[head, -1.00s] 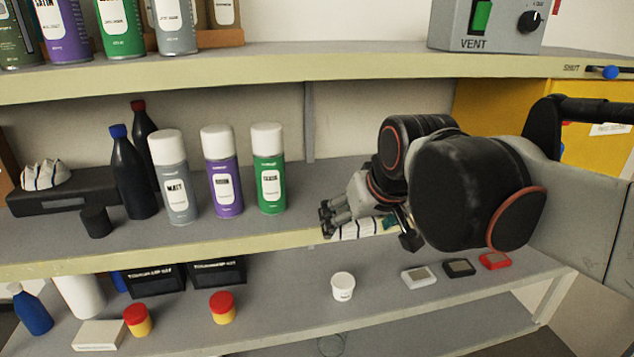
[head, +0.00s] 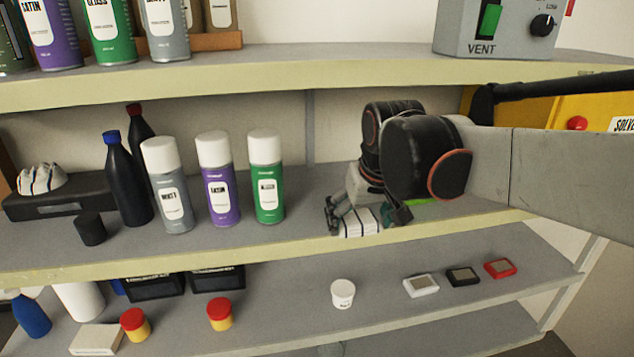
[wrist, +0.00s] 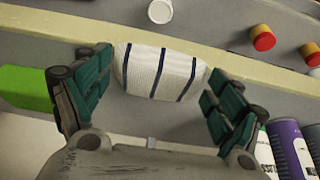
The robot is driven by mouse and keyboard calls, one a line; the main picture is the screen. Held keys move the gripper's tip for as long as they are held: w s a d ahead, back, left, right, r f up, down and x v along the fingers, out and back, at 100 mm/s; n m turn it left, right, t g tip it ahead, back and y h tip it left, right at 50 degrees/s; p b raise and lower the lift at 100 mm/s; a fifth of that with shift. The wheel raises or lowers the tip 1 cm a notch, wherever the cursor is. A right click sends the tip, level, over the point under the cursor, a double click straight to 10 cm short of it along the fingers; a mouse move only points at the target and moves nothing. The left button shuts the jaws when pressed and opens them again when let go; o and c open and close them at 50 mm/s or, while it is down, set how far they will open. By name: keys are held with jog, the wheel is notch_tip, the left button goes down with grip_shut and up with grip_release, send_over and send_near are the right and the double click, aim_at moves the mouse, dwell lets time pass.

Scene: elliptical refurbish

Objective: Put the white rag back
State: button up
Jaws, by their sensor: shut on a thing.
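A white rag (head: 361,223) with dark stripes is between the fingers of my gripper (head: 367,214), at the front of the middle shelf (head: 300,205). In the wrist view the rag (wrist: 160,72) spans the gap between the two fingers (wrist: 158,75), which are shut on it. It is over or close to the shelf's front edge; I cannot tell whether it touches the shelf. A second, crumpled white cloth (head: 42,178) with dark and reddish stripes lies on a black box (head: 75,193) at the far left.
A flat green thing (head: 424,202) lies behind my gripper; it also shows in the wrist view (wrist: 25,88). Grey, purple and green spray cans (head: 268,185) and dark bottles (head: 127,180) stand to the left. A white tub (head: 343,293) stands on the lower shelf. The shelf between green can and gripper is clear.

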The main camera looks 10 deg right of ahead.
jog(key=w+p, duration=0.1)
jog(key=w, duration=0.6)
jog(key=shift+w, duration=0.15)
jog(key=shift+s+f, duration=0.1)
jog(key=shift+s, duration=0.25)
jog(key=shift+w+f, duration=0.2)
jog(key=o, duration=0.9)
jog(key=shift+s, duration=0.1)
jog(key=shift+c, duration=0.2)
